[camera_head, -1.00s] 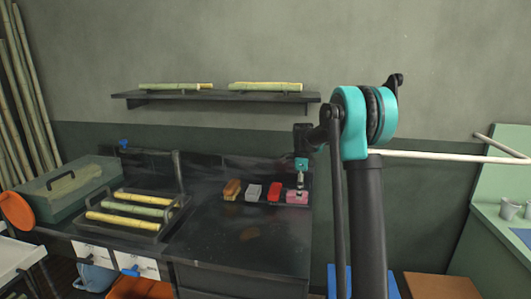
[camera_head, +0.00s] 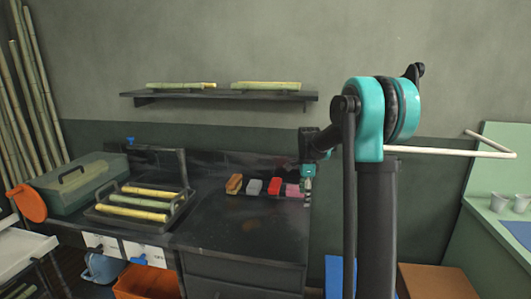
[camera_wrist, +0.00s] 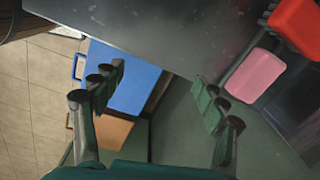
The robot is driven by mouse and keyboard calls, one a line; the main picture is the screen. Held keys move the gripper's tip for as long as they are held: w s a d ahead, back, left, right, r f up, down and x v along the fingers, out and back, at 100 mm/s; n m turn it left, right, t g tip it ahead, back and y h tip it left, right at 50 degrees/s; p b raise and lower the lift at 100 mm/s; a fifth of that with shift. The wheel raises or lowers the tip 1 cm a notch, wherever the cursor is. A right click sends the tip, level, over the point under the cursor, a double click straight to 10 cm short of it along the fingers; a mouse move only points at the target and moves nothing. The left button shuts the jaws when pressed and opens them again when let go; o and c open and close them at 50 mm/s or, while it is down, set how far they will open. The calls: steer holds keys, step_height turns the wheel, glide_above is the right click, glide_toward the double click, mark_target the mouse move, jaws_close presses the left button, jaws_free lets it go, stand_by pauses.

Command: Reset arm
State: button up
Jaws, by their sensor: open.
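My arm rises at the right of the head view, with its teal joint up high. My gripper (camera_head: 308,184) hangs at the right end of the dark counter (camera_head: 240,235), close to the pink block (camera_head: 293,190); whether it touches the block is unclear there. In the wrist view my gripper (camera_wrist: 160,95) has its fingers spread wide with nothing between them. The pink block (camera_wrist: 256,75) and the red block (camera_wrist: 298,25) lie on the counter, beyond the right finger and apart from it.
Orange-brown, grey and red (camera_head: 274,186) blocks sit in a row beside the pink one. A rack (camera_head: 180,219) of cane pieces and a green box (camera_head: 75,187) stand left. A shelf (camera_head: 220,96) holds more cane. A blue panel (camera_wrist: 128,75) is below.

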steer(key=s+d+f+n+t, duration=0.1)
steer(key=s+f+n, duration=0.2)
steer(key=s, duration=0.8)
steer(key=s+d+f+n+t, duration=0.1)
steer(key=s+f+n, duration=0.2)
steer(key=s+n, duration=0.5)
steer(key=s+d+f+n+t, duration=0.1)
steer(key=s+f+n, duration=0.3)
steer(key=s, duration=1)
steer(key=shift+s+d+n+t, duration=0.25)
steer(key=shift+n+t, duration=0.05)
steer(key=shift+n, duration=0.9)
